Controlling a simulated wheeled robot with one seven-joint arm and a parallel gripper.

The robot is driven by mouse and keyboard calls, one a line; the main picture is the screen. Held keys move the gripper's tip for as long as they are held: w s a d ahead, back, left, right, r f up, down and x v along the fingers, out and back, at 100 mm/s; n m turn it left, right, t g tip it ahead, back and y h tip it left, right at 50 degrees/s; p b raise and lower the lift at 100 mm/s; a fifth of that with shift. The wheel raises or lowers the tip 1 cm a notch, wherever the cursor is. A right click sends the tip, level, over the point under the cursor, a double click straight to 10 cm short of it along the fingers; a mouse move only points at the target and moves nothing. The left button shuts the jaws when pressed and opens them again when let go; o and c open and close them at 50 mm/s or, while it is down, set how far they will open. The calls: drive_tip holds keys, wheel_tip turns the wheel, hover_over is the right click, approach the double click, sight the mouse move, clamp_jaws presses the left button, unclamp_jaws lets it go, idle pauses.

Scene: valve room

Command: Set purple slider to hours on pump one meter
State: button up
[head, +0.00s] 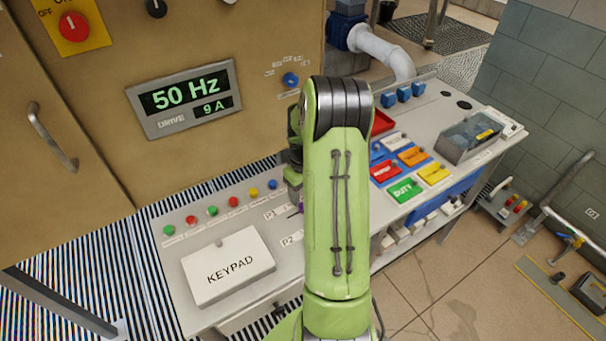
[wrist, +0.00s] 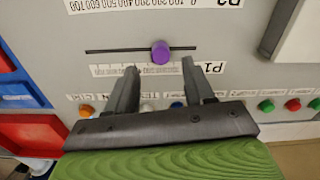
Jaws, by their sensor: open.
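The purple slider (wrist: 160,52) is a round knob on a thin dark slot (wrist: 115,51) in the grey panel, right of the slot's middle in the wrist view. A printed scale and an upside-down P1 label (wrist: 212,68) lie along the slot. My gripper (wrist: 158,65) is open, its two fingers apart on either side of the knob's line and just short of it in the picture. I cannot tell whether they touch the panel. In the head view a sliver of the purple slider (head: 301,208) shows beside my green arm, which hides most of the gripper.
A P2 scale (wrist: 150,4) lies beyond the slot. A row of coloured buttons (head: 213,211) and a raised KEYPAD cover (head: 228,265) are on the panel to the left. Coloured trays (head: 404,190) are to the right. The drive cabinet (head: 230,150) stands behind.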

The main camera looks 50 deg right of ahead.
wheel_tip(320, 180, up, 11)
drive_tip(key=shift+p, duration=0.3)
